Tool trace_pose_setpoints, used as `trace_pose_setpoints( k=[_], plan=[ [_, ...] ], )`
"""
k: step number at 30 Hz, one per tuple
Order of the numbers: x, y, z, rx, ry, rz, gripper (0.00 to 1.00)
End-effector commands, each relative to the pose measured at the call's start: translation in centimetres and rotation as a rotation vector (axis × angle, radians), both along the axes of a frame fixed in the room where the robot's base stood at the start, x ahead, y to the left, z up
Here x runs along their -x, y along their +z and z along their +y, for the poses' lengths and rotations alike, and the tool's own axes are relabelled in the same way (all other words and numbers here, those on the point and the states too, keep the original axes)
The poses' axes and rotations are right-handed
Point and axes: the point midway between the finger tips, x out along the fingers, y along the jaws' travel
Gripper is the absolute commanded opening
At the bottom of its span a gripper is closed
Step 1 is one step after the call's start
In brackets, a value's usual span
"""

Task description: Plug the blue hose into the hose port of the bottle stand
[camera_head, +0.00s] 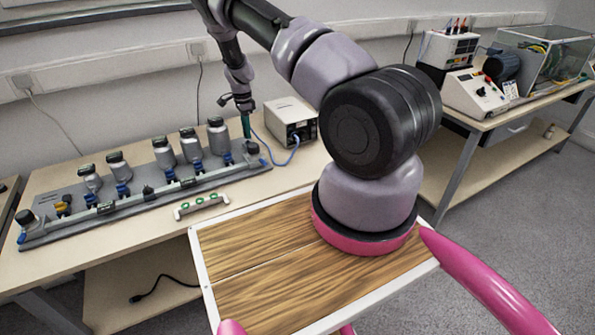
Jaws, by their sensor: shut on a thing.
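The bottle stand (130,208) is a long grey base on the bench, with several grey bottles (191,145) and blue fittings on it. My gripper (245,108) points down over the stand's right end, small and far in the view. It is shut on the end of the blue hose (287,163), with a teal piece showing below the fingers. The hose loops down to the bench and up to a beige box (291,122). A dark round part (252,147) sits at the stand's right end below my gripper. I cannot tell the hose port, or whether the hose end touches the stand.
A small rack with green rings (202,206) lies in front of the stand on the bench (110,247). My wood-topped tray and arm fill the foreground. A second bench (455,166) at right carries instruments (474,94) and a glass case (545,57).

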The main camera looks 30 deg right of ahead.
Motion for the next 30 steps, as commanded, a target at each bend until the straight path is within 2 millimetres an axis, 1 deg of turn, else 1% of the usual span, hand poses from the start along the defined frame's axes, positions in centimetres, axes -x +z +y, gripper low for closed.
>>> trace_pose_setpoints(
  k=[3, 16, 24, 30],
  plan=[
    [0.0, -0.4, 0.0, 0.0, 0.0, 0.0, 0.0],
    [0.0, -0.5, 0.0, 0.0, 0.0, 0.0, 0.0],
    [0.0, -1.1, 0.0, 0.0, 0.0, 0.0, 0.0],
    [0.0, -1.2, 0.0, 0.0, 0.0, 0.0, 0.0]
  ],
)
